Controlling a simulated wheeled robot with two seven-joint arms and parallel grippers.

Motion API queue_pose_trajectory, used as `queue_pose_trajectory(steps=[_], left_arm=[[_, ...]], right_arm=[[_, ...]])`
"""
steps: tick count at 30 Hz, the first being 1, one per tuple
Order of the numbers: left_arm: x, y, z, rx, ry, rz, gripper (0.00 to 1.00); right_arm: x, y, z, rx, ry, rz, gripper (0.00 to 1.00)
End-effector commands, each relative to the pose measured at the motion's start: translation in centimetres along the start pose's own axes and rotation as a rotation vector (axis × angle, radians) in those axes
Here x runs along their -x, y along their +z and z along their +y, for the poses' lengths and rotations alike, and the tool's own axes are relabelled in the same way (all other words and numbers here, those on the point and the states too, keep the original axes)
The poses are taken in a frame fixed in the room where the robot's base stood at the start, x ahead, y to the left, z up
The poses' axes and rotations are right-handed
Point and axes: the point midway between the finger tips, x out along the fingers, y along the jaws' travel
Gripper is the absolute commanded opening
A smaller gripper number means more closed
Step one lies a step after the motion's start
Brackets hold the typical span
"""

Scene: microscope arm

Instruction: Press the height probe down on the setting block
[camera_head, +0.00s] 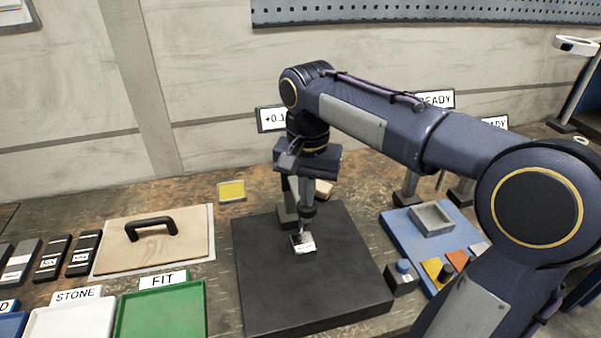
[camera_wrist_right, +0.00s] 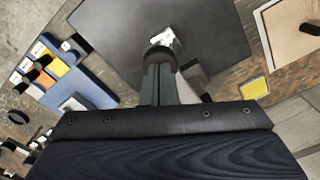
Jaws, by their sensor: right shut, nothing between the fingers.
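My right gripper (camera_head: 307,198) points down over the black plate (camera_head: 260,300). Its fingers are shut with nothing between them; in the wrist view the shut fingers (camera_wrist_right: 158,84) end at a dark rounded part. The height probe (camera_head: 302,228) shows as a thin stem just under the fingertips, with its upper part largely hidden by my gripper. Its lower end is at the top of the setting block (camera_head: 304,247), a small pale block on the plate; I cannot tell whether they touch. The block also shows in the wrist view (camera_wrist_right: 163,37). My left gripper is out of view.
A display reading "+0.1", partly covered (camera_head: 269,118), stands behind my arm. A blue tray (camera_head: 405,222) with coloured pieces is at the right. A wooden board with a black handle (camera_head: 150,245), a green tray (camera_head: 165,312) and a white tray (camera_head: 70,318) are at the left.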

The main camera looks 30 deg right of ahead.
Motion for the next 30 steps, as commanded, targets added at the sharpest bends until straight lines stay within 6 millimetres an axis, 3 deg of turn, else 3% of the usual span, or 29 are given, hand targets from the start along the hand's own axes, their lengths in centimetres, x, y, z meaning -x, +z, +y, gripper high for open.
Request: queue_pose_trajectory(steps=[17,30], left_arm=[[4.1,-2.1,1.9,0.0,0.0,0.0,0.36],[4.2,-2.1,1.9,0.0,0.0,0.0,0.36]], right_arm=[[5.0,0.0,0.0,0.0,0.001,-0.001,0.0],[5.4,0.0,0.0,0.0,-0.001,0.0,0.0]])
